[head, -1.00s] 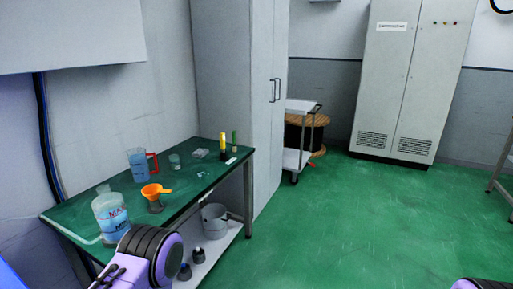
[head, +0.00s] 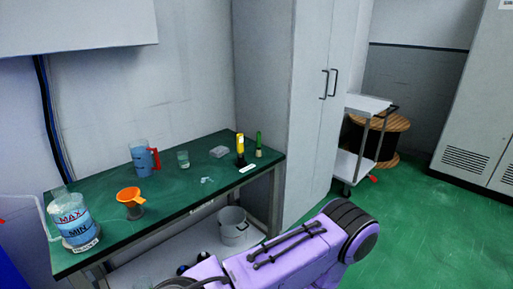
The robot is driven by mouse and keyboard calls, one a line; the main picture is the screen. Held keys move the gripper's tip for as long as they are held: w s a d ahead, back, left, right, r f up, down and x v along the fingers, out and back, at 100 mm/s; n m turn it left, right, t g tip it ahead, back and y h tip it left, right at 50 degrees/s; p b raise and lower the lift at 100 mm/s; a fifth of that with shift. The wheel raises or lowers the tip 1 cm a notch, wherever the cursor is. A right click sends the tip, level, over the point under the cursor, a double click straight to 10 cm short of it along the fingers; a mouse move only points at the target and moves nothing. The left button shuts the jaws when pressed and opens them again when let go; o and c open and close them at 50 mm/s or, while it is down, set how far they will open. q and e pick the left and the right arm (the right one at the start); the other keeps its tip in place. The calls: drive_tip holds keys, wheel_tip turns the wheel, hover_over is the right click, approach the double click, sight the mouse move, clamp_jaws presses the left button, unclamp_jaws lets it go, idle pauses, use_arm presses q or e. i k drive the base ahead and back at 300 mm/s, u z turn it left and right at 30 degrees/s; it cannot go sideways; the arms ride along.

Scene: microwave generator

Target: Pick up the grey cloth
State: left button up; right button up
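I cannot make out a clear grey cloth. A small pale crumpled patch (head: 207,180) lies on the green worktop near its middle; it is too small to tell whether it is cloth. A flat light-grey piece (head: 220,152) lies farther back on the worktop and is also unclear. One of my purple arms crosses the bottom of the head view in front of the table. Neither gripper's fingers show.
The green-topped table (head: 105,200) holds a large blue-liquid container (head: 72,222), an orange funnel (head: 129,195), a red-handled jug (head: 143,160), a small beaker (head: 183,160) and a yellow-and-black item (head: 240,150). A bucket (head: 232,228) stands below. A tall cabinet (head: 265,100) and cart (head: 355,165) stand right.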

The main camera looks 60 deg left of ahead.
sight(220, 151)
drive_tip(key=u, duration=0.15)
drive_tip(key=i, duration=1.05)
drive_tip(key=u, duration=1.3)
drive_tip(key=i, duration=0.8)
drive_tip(key=u, duration=0.9)
